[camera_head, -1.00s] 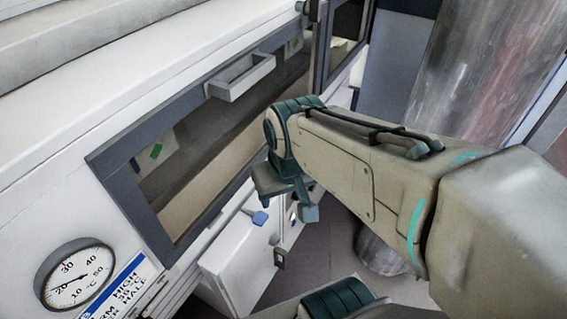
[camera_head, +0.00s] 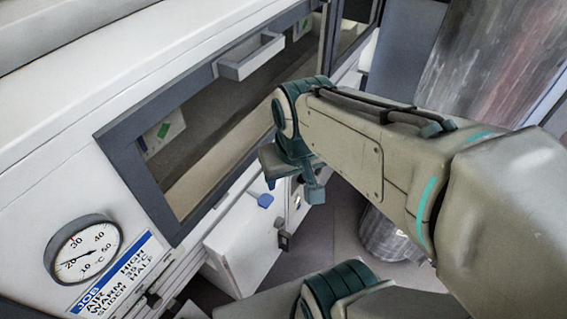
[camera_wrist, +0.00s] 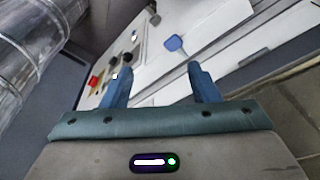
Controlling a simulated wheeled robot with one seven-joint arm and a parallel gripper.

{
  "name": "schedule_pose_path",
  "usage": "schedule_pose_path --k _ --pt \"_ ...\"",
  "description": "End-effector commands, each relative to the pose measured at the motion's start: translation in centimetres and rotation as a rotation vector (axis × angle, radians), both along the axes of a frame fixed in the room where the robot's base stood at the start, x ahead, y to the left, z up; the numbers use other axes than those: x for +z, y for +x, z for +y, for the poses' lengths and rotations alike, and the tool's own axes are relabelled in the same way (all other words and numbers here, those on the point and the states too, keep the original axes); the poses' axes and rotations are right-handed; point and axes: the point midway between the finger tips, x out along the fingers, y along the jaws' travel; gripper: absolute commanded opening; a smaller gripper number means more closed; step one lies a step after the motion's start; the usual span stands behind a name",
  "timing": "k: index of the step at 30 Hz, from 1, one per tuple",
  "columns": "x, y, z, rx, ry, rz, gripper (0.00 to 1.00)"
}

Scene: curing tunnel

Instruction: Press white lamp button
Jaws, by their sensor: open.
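In the wrist view, a light control panel (camera_wrist: 122,62) lies at upper left, beyond my left finger. A small bright white spot (camera_wrist: 115,76), which may be the white lamp button, shows on it just above my left fingertip. A red button (camera_wrist: 95,80) is to its left, and dark knobs are higher up. My gripper (camera_wrist: 157,80) is open, with nothing between its blue fingers, and stands apart from the panel. In the head view, my gripper (camera_head: 291,185) hangs in front of the cabinet, and my arm hides most of the panel (camera_head: 297,203).
A blue paddle handle (camera_head: 265,200) sits on a white box front (camera_head: 245,240); it also shows in the wrist view (camera_wrist: 175,43). A dark-framed window with a grey handle (camera_head: 251,56) is above. A dial gauge (camera_head: 84,250) and job label (camera_head: 122,275) are at lower left.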

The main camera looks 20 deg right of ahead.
Motion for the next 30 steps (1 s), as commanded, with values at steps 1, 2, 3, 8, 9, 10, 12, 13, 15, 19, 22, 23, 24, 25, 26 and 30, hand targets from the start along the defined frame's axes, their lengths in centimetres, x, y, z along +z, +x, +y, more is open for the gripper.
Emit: schedule_pose_path --k 1,2,3,8,9,10,12,13,15,19,22,23,24,25,26,30 --pt "0.00 0.00 0.00 0.000 0.000 0.000 0.55" --pt "0.00 0.00 0.00 0.000 0.000 0.000 0.55" --pt "0.00 0.00 0.00 0.000 0.000 0.000 0.55" --pt "0.00 0.00 0.00 0.000 0.000 0.000 0.27" --pt "0.00 0.00 0.00 0.000 0.000 0.000 0.16" --pt "0.00 0.00 0.00 0.000 0.000 0.000 0.08" --pt "0.00 0.00 0.00 0.000 0.000 0.000 0.00" --pt "0.00 0.00 0.00 0.000 0.000 0.000 0.00" --pt "0.00 0.00 0.00 0.000 0.000 0.000 0.00" --pt "0.00 0.00 0.00 0.000 0.000 0.000 0.00" --pt "0.00 0.00 0.00 0.000 0.000 0.000 0.00" --pt "0.00 0.00 0.00 0.000 0.000 0.000 0.00" --pt "0.00 0.00 0.00 0.000 0.000 0.000 0.00" --pt "0.00 0.00 0.00 0.000 0.000 0.000 0.00" --pt "0.00 0.00 0.00 0.000 0.000 0.000 0.00" --pt "0.00 0.00 0.00 0.000 0.000 0.000 0.00"
